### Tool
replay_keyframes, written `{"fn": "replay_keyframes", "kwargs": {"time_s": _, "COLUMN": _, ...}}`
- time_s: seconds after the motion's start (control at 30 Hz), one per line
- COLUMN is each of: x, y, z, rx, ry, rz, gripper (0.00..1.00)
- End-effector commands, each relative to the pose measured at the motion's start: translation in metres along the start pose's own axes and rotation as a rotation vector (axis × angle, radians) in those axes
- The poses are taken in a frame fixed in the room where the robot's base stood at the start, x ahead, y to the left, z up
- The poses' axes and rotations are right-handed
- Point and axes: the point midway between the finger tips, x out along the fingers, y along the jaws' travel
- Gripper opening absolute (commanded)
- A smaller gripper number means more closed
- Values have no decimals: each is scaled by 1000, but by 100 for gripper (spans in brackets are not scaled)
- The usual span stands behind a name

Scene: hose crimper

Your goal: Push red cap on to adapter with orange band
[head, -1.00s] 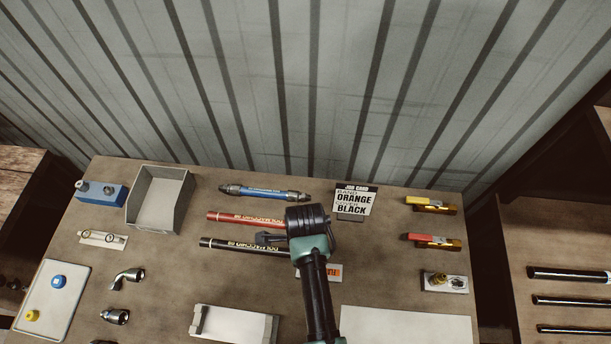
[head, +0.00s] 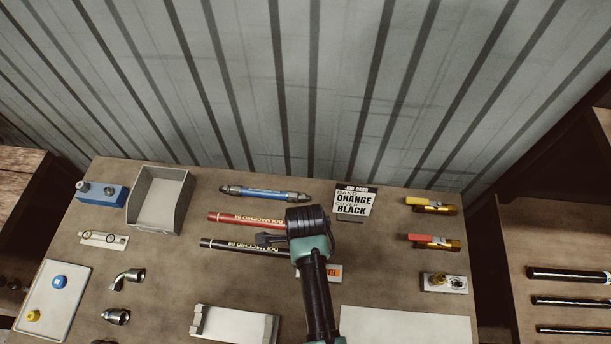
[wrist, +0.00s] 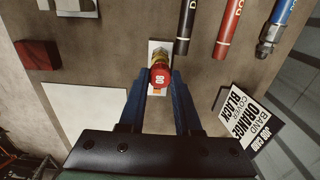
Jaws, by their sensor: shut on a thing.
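My gripper (wrist: 160,82) points down over the bench, its two blue fingers on either side of a red cap (wrist: 160,77) and shut on it. A brass-coloured fitting (wrist: 160,57) shows just beyond the cap, over a white plate (wrist: 153,45) with an orange mark. I cannot tell whether the cap touches the fitting or how far it is seated. No orange band on the adapter can be made out. In the head view my wrist hides the cap; part of the orange-marked plate (head: 335,272) shows beside it.
The job card (head: 355,201) reads band orange, cover black. Black (head: 240,246), red (head: 245,219) and blue (head: 265,193) hoses lie nearby. A grey bin (head: 160,200) stands at left. A white mat (head: 405,325) is clear at front right.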

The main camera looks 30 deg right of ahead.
Motion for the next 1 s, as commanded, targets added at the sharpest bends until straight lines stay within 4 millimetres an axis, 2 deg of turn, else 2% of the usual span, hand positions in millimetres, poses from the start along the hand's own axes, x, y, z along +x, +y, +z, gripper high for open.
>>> {"fn": "replay_keyframes", "kwargs": {"time_s": 0.67, "x": 0, "y": 0, "z": 0, "rx": 0, "ry": 0, "rz": 0, "gripper": 0}}
{"fn": "replay_keyframes", "kwargs": {"time_s": 1.0, "x": 8, "y": 0, "z": 0, "rx": 0, "ry": 0, "rz": 0, "gripper": 0}}
